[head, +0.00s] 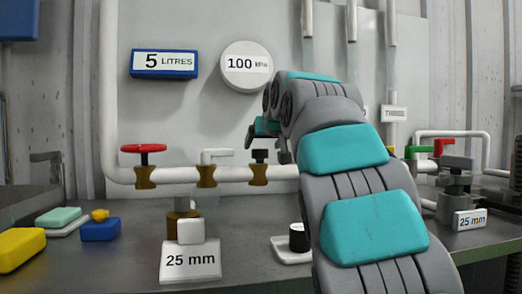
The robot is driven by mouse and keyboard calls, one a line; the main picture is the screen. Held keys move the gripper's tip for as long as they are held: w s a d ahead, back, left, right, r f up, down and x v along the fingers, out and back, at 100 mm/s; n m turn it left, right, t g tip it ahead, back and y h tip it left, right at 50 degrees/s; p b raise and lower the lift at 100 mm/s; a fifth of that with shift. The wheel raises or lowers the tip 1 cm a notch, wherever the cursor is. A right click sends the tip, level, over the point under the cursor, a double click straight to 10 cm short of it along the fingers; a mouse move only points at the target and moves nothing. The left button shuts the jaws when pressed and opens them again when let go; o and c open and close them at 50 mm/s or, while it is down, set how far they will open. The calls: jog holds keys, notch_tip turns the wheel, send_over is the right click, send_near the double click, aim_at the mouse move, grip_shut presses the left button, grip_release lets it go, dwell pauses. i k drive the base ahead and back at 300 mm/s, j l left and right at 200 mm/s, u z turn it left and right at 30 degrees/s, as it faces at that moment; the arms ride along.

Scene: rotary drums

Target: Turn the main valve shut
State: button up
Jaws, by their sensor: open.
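A valve with a red handwheel (143,149) sits on a brass body on the white pipe at the left. To its right on the same pipe are a brass valve with a white lever (217,153) and one with a black top (259,156). I see no label naming the main valve. My gripper (268,143) is open and empty, just above or in front of the black-topped valve, right of the red handwheel. I cannot tell whether it touches that valve. My arm hides part of the pipe behind it.
A "25 mm" sign (190,261) stands at the counter front by a brass fitting. Yellow (20,248) and blue (100,230) blocks lie at left. A black cylinder (298,237) sits on a white tray. Green- and red-handled valves are at right. Space before the red handwheel looks clear.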

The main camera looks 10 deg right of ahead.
aim_at(145, 149)
jog(key=k, duration=1)
